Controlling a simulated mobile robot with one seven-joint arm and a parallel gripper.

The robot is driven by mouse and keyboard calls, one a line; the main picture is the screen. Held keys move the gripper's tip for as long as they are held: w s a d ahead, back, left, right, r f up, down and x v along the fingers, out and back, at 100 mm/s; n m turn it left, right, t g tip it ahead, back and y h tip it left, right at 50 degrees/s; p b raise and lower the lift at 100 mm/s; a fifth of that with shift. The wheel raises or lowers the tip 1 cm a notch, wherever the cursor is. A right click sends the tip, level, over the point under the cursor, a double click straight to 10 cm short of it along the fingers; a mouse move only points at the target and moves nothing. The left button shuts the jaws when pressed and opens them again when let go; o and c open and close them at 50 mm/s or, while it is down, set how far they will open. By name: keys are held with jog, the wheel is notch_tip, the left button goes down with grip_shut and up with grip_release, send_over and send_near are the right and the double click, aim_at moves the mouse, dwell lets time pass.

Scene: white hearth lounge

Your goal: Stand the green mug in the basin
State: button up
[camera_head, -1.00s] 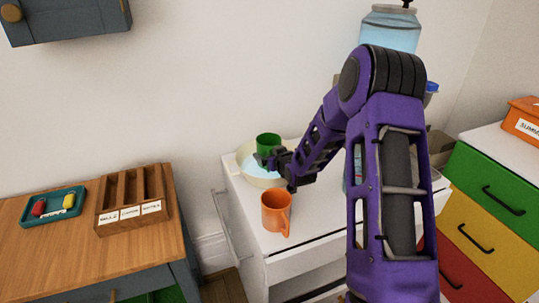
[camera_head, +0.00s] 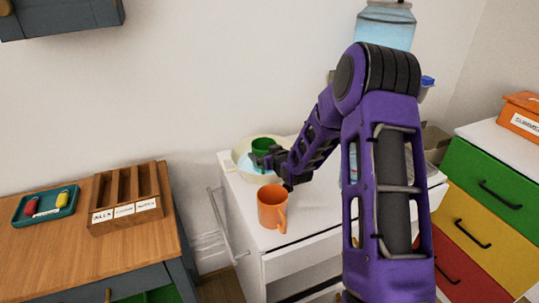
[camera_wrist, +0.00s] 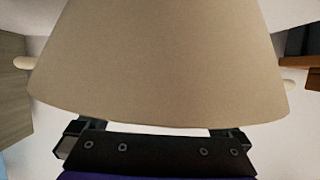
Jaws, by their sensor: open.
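The green mug (camera_head: 264,143) is upright inside the cream basin (camera_head: 243,163) at the back left of the white cabinet top. My gripper (camera_head: 266,159) is at the near side of the mug, over the basin's near rim, and partly hides both. Its jaws are open; whether a finger still touches the mug cannot be told. In the wrist view a large beige surface, apparently the basin's outer wall (camera_wrist: 160,65), fills the middle, with my fingers (camera_wrist: 160,130) at its lower edge. The mug's base is hidden.
An orange mug (camera_head: 272,207) stands on the white cabinet (camera_head: 300,240) in front of the basin. A wooden table with a sorting rack (camera_head: 126,200) and teal tray (camera_head: 45,206) is left. Coloured drawers (camera_head: 490,190) stand right. A large water bottle (camera_head: 385,28) is behind my arm.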

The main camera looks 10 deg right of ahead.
jog(key=shift+r+p, duration=0.4)
jog(key=shift+r, duration=0.05)
jog(key=p+v, duration=0.1)
jog(key=v, duration=1.1)
jog(key=shift+r, duration=0.2)
jog(key=shift+d, duration=0.1)
